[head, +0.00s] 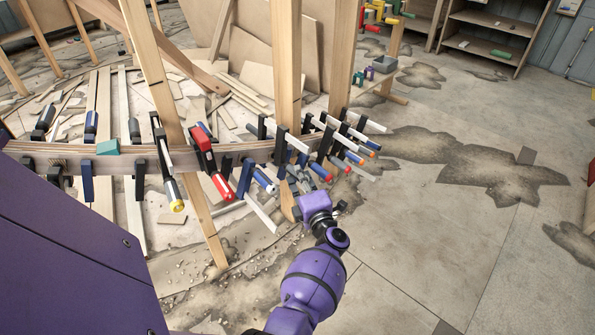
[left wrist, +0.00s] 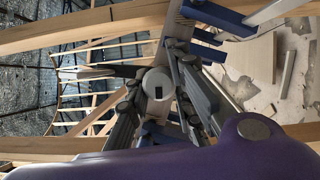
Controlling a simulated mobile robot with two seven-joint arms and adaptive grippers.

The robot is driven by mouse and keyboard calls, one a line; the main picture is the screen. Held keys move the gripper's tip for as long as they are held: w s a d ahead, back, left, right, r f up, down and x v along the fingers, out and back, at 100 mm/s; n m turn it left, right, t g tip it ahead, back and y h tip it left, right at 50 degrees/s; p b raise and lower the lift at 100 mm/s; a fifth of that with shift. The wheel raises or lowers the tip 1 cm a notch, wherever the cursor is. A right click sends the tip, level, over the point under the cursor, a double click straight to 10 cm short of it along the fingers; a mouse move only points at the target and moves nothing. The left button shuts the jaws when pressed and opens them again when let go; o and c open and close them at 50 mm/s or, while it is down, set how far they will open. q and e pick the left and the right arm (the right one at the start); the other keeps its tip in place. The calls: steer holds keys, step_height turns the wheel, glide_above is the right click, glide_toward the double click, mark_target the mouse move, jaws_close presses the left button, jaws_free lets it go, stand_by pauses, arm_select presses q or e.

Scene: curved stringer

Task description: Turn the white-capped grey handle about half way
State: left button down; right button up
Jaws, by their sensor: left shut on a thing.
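In the left wrist view, a round white cap (left wrist: 158,84) with a dark slot faces the camera at the middle. It is the end of the white-capped handle; the grey part behind it is mostly hidden. The dark fingers of my left gripper (left wrist: 162,72) stand on both sides of the cap and are shut on the handle. In the head view, my left gripper (head: 302,190) is at the curved beam's lower right, among the clamps. Its purple wrist hides most of the fingers, and I cannot pick out the handle there. My right gripper is not in view.
The curved wooden beam (head: 225,152) carries several clamps, including a red one (head: 203,145) and blue ones (head: 246,177) close to my left gripper. Upright wooden posts (head: 286,60) stand behind and beside it. The stained concrete floor (head: 425,225) at the right is open.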

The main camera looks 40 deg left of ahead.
arm_select(q)
steer(key=shift+w+r+m+p, duration=0.2)
steer(key=shift+r+m+p, duration=0.15)
steer(key=shift+r, duration=0.15)
steer(key=shift+m, duration=0.25)
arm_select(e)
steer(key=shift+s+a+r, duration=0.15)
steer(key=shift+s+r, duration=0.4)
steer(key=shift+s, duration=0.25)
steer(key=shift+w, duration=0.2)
arm_select(q)
steer(key=c, duration=1.6)
jaws_free()
steer(key=shift+w, duration=0.1)
steer(key=shift+c, duration=0.2)
steer(key=shift+f+h, duration=0.2)
steer(key=shift+h, duration=0.1)
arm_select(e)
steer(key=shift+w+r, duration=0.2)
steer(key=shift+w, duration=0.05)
arm_select(q)
steer(key=shift+f, duration=0.1)
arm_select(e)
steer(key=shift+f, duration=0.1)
